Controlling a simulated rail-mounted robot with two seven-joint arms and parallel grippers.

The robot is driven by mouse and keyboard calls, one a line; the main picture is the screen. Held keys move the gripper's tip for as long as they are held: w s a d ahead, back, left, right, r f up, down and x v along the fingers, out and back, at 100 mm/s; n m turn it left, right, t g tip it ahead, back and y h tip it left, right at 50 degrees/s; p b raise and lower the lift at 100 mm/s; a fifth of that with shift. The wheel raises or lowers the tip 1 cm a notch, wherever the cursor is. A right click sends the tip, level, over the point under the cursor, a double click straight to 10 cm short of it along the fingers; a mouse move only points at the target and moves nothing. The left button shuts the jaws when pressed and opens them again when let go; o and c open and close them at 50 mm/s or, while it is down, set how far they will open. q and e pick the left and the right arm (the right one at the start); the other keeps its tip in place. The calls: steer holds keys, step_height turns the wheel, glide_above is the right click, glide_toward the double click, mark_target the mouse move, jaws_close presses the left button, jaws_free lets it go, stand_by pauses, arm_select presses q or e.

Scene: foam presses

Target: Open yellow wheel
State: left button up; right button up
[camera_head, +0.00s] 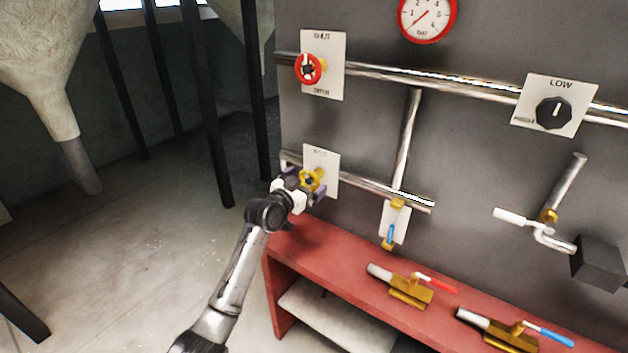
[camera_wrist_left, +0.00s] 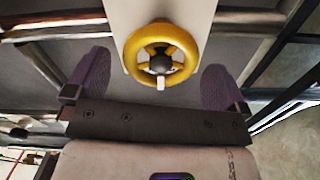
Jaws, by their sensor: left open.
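The yellow wheel (camera_head: 312,180) is a small handwheel on a white plate on the grey panel, on the lower pipe. In the left wrist view the yellow wheel (camera_wrist_left: 162,55) shows nearly face-on, with a dark hub and a white mark at its lower rim. My left gripper (camera_head: 305,190) is right at the wheel in the head view. In the left wrist view the left gripper (camera_wrist_left: 156,88) has its two purple fingers spread wide, one on each side of the wheel, with gaps between. The plate's lettering is largely hidden. My right gripper does not show.
A red handwheel (camera_head: 309,69) sits above on its own plate, near the upper pipe (camera_head: 440,85). A gauge (camera_head: 428,14) and a black knob (camera_head: 553,112) are to the right. A red bench (camera_head: 330,262) with brass valves (camera_head: 410,291) stands below. Open floor lies left.

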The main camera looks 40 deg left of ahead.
mark_target(308, 180)
arm_select(q)
steer(key=shift+w+a+b, duration=0.1)
steer(key=shift+w+b, duration=0.4)
steer(key=shift+w, duration=1.6)
steer(key=shift+c, duration=0.2)
